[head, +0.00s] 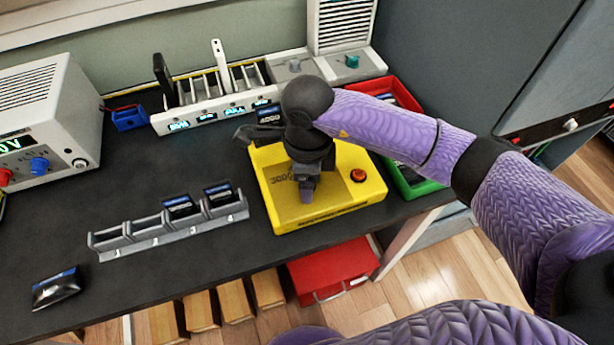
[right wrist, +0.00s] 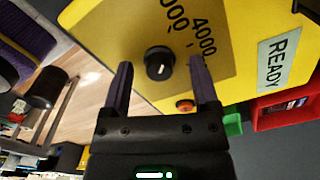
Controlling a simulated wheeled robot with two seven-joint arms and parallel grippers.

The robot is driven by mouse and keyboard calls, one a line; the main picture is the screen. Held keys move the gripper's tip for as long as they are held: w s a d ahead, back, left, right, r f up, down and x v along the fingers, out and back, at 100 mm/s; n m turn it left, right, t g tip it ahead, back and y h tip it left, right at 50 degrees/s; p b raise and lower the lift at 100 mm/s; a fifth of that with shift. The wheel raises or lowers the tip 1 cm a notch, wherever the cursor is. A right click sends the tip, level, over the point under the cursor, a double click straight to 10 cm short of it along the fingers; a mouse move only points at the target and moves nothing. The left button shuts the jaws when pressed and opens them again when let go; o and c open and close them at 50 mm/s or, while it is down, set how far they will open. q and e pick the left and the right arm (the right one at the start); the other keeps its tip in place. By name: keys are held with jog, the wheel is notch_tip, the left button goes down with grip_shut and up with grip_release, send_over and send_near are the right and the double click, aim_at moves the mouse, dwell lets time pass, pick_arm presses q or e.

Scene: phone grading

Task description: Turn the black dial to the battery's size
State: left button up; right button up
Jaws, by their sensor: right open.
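The yellow battery tester (head: 345,205) stands on the dark bench in the head view. Its black dial (right wrist: 160,62) shows in the right wrist view, its white mark toward the bottom of that picture. The printed numbers "4000" (right wrist: 203,38) and one ending in "000" lie beside it. My right gripper (head: 307,190) points down over the tester and hides the dial in the head view. Its fingers are open, one on each side of the dial in the wrist view; contact is unclear. A black battery (head: 270,113) is behind the tester, its label too small to read surely. My left gripper is out of view.
An orange button (head: 358,175) sits on the tester, and a READY display (right wrist: 278,60) shows in the wrist view. Red (head: 400,92) and green (head: 418,188) bins stand to the right. A grey rack (head: 125,242) with two batteries and a loose black pack (head: 55,287) lie left.

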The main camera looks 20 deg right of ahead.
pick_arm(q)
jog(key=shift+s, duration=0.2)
pick_arm(e)
jog(key=shift+c, duration=0.6)
grip_shut()
